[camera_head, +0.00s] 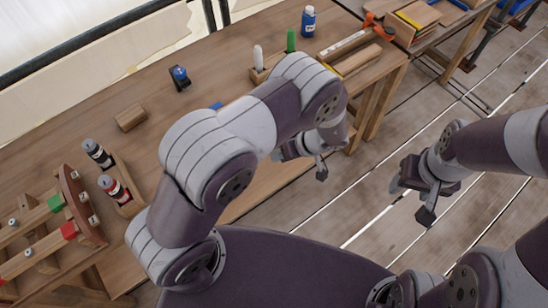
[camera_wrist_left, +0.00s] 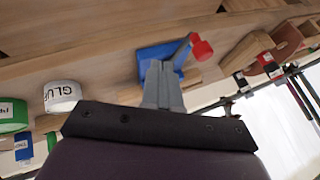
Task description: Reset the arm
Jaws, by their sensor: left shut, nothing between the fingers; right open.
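My left arm reaches across the front of the workbench (camera_head: 220,60) in the head view. My left gripper (camera_head: 320,168) is past the bench's front edge, over the floor, partly hidden by its own wrist. In the left wrist view its fingers (camera_wrist_left: 162,88) are together with nothing between them. A blue thing with a red knob (camera_wrist_left: 202,48) shows behind them, apparently on the bench. My right gripper (camera_head: 410,200) is open and empty above the plank floor, to the right of the left gripper.
A wooden block (camera_head: 131,116), a small blue-and-black item (camera_head: 179,77) and a blue bottle (camera_head: 308,21) stand on the bench. A white glue container (camera_wrist_left: 62,97) shows in the wrist view. Floor between grippers is clear.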

